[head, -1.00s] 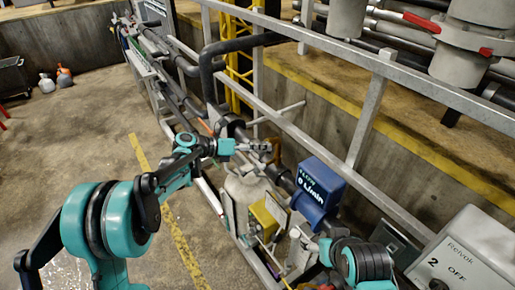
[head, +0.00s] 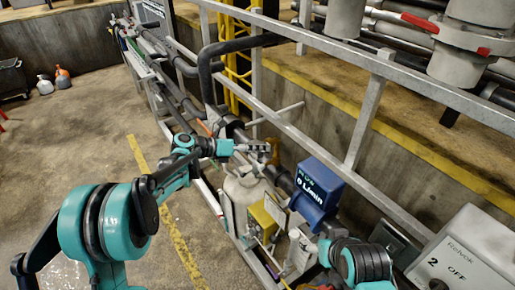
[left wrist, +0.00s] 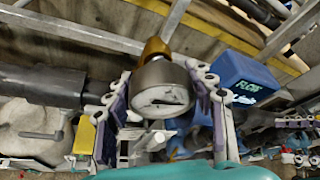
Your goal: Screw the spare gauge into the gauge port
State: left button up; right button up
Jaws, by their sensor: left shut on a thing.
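My left gripper (left wrist: 162,100) is shut on the spare gauge (left wrist: 160,92), a round metal-cased dial with a pale face and a brass fitting (left wrist: 155,48) at its far end. The fingers clasp the gauge's casing from both sides. In the head view the left gripper (head: 252,149) is above the pipework, near the grey railing; the gauge is too small to make out there. I cannot pick out the gauge port, so I cannot tell whether the fitting touches it. Part of my right arm shows at the lower right of the head view; its jaws are unclear.
A blue flow meter (head: 318,185) stands right of the left gripper. A pale rounded vessel (head: 244,188) and a yellow box (head: 263,218) are below it. A grey control box (head: 467,258) is at the lower right. Open floor lies to the left.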

pick_arm(q)
jog(key=shift+w+d, duration=0.15)
dwell(0.6)
jog(key=o, duration=0.4)
jog(key=shift+c, duration=1.4)
jog(key=shift+d+m+t+y, duration=0.1)
jog(key=shift+m+t+y, duration=0.45)
jog(key=shift+m, duration=0.65)
jog(key=shift+m+t+y, duration=0.35)
jog(key=shift+m, duration=0.25)
